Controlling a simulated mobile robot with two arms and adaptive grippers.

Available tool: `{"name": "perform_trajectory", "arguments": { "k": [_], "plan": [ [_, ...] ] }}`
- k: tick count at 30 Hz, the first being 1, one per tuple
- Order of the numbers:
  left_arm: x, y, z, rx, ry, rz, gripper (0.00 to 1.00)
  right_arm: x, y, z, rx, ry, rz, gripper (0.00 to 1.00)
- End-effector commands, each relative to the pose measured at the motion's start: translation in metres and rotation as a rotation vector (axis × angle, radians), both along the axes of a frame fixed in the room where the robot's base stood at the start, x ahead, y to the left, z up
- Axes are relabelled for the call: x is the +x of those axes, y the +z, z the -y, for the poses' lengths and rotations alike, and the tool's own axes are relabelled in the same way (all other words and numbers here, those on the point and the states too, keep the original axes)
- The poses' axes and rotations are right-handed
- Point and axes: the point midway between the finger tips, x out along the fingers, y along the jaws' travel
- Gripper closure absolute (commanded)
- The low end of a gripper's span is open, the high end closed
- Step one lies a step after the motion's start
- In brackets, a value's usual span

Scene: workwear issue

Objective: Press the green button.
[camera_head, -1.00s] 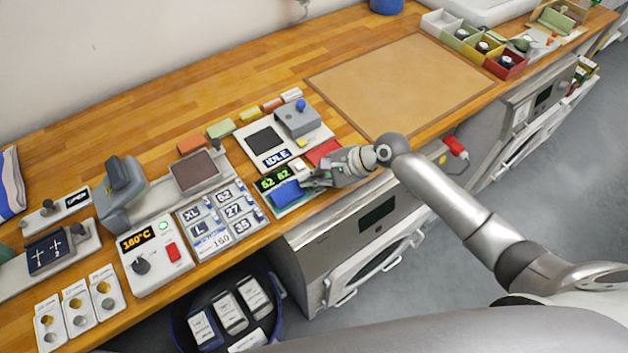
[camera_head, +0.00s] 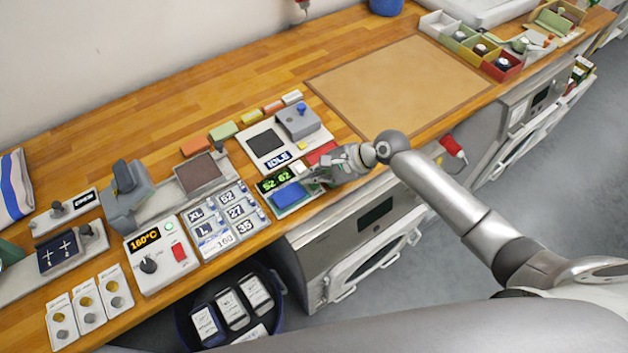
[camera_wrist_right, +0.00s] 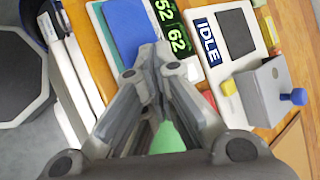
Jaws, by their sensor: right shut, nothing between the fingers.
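My right gripper (camera_head: 318,176) is shut and empty at the right edge of a small counter device with a blue pad (camera_head: 287,195) and a green-digit display (camera_head: 274,180). In the right wrist view, the shut fingers (camera_wrist_right: 148,72) point at this device, beside its blue pad (camera_wrist_right: 128,32). A plain green surface (camera_wrist_right: 167,138) shows between the finger links; I cannot tell whether it is the button. A small pale-green round button or light (camera_head: 169,227) sits on the white 160°C panel (camera_head: 160,262), well left of the gripper. My left gripper is not in view.
Behind the gripper are a red pad (camera_head: 322,153) and the IDLE unit (camera_head: 264,141) with a blue-knobbed lever (camera_head: 301,107). Size tiles (camera_head: 214,239) lie to the left. A brown mat (camera_head: 400,85) leaves free room. A dark bin (camera_head: 186,318) stands below the counter edge.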

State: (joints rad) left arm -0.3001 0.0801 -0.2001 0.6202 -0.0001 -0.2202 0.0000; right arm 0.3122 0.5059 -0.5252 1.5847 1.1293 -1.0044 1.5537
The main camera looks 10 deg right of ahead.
Motion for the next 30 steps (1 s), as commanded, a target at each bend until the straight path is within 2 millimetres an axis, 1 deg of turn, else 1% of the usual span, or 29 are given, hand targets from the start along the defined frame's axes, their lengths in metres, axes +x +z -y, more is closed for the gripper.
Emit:
{"name": "perform_trajectory", "arguments": {
  "k": [1, 3, 6, 12, 30],
  "plan": [
    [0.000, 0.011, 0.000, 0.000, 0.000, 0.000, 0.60, 0.000, 0.010, 0.000, 0.000, -0.001, -0.001, 1.00],
    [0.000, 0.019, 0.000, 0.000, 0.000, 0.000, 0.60, 0.000, 0.017, 0.000, 0.000, -0.001, -0.001, 1.00],
    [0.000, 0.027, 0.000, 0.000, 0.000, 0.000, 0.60, 0.000, 0.024, 0.000, 0.001, -0.001, 0.000, 1.00],
    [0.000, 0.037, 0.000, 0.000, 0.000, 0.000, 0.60, 0.000, 0.042, 0.000, 0.000, 0.000, 0.001, 1.00],
    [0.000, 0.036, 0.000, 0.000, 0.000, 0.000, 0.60, 0.000, 0.042, 0.000, 0.000, -0.001, 0.001, 1.00]
  ]
}}
